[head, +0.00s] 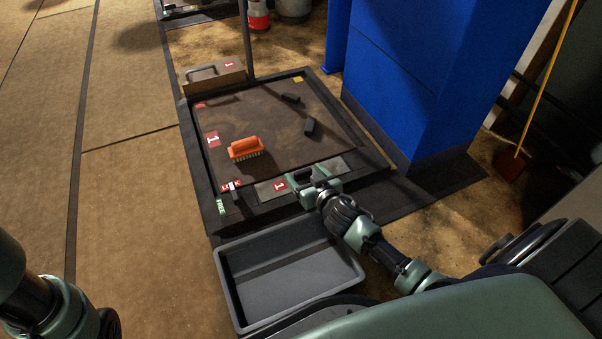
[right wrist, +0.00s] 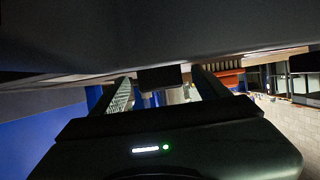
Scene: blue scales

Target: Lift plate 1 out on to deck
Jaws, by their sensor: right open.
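A grey plate with a red label 1 (head: 265,190) lies in the front edge of the dark-framed deck (head: 255,110). My right gripper (head: 308,181) is over the plate's right part, beside a black handle (head: 303,174). In the right wrist view the right gripper's two fingers (right wrist: 162,92) are apart, with a dark block (right wrist: 160,77) showing between them. I cannot tell whether they touch it. The gripper hides part of the plate. My left arm shows at the lower left of the head view; its gripper is out of view.
An orange brush (head: 245,148) and two black blocks (head: 310,127) lie on the deck. A box with a handle (head: 214,76) stands at its far left corner. An empty grey tray (head: 232,290) is in front. A blue column (head: 405,80) rises close on the right.

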